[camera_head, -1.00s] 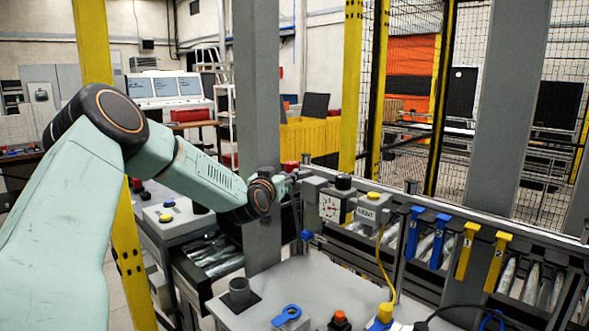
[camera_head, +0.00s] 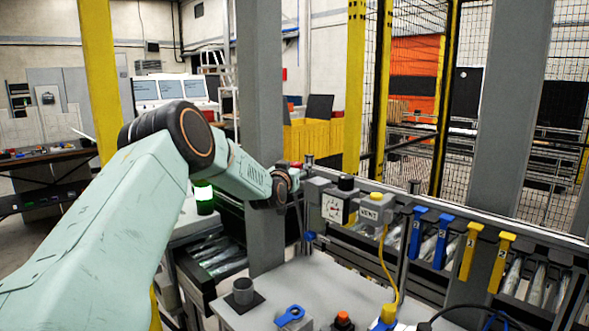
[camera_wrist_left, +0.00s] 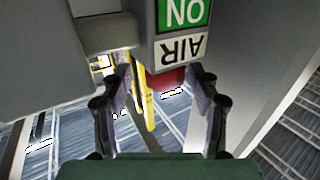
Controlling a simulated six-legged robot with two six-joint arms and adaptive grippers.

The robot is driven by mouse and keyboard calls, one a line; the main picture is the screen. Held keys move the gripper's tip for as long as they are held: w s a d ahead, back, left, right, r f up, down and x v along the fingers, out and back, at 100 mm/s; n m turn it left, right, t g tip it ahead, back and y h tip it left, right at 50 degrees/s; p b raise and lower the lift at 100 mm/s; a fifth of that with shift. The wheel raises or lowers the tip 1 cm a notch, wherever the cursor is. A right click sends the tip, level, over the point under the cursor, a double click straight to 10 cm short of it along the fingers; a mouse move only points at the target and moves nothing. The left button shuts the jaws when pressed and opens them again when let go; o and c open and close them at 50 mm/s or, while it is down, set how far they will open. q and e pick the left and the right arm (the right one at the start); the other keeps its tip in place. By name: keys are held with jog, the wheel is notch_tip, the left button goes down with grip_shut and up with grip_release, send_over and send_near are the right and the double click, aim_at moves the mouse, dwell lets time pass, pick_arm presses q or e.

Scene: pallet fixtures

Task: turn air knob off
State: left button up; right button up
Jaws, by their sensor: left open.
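The air unit is a grey box with a round gauge (camera_head: 333,207) and a VENT tag (camera_head: 369,214), mounted on the rail right of the grey post. A small red part (camera_head: 296,165) shows at its left end. My left gripper (camera_head: 299,181) is beside this end, with its fingers hard to make out there. In the left wrist view, the open fingers of my left gripper (camera_wrist_left: 161,82) stand on either side of a red part (camera_wrist_left: 169,79), apparently the air knob, partly hidden under a sign reading ON and AIR (camera_wrist_left: 181,30). Contact cannot be told. My right gripper is not in view.
A grey post (camera_head: 259,130) stands close behind my left wrist. A yellow hose (camera_head: 387,262) hangs from the unit. Blue and yellow numbered handles line the rail at right.

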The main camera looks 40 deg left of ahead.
pick_arm(q)
jog(key=shift+w+f, duration=0.1)
jog(key=shift+c, duration=0.5)
jog(key=shift+a, duration=0.2)
jog(key=shift+c, duration=0.7)
jog(key=shift+s+a, duration=0.2)
jog(key=shift+s, duration=0.1)
jog(key=c, duration=0.3)
jog(key=shift+w+d+r, duration=0.1)
jog(key=shift+d+r, duration=0.1)
jog(key=shift+d, duration=0.1)
jog(key=c, duration=0.5)
jog(key=shift+a, duration=0.15)
jog(key=shift+c, duration=0.7)
